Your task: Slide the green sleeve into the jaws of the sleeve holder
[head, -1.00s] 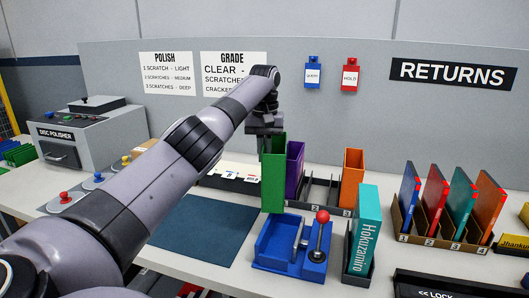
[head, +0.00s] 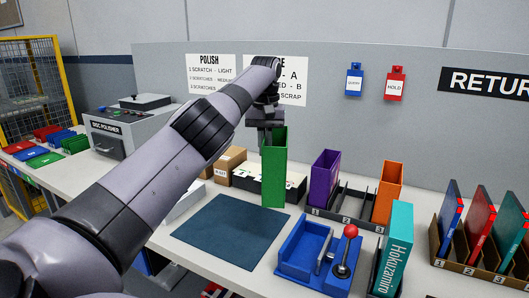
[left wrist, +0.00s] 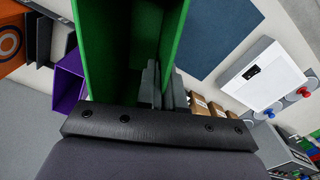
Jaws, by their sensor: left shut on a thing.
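The green sleeve (head: 274,172) is upright and held in the air near the mat's far right corner, left of the purple sleeve. My left gripper (head: 267,130) is shut on its top edge; in the left wrist view the sleeve (left wrist: 98,50) fills the upper middle, open end toward the camera. The blue sleeve holder (head: 296,273) stands on the bench to the right of and nearer than the green sleeve, apart from it. It has a grey jaw plate and a lever with a red knob (head: 351,231). My right gripper is not in view.
A dark blue mat (head: 228,232) lies left of the holder. A numbered rack holds the purple sleeve (head: 325,178) and orange sleeve (head: 389,192). A teal case (head: 396,247) stands right of the holder. Boxes (head: 230,160) and the disc polisher (head: 125,128) are behind left.

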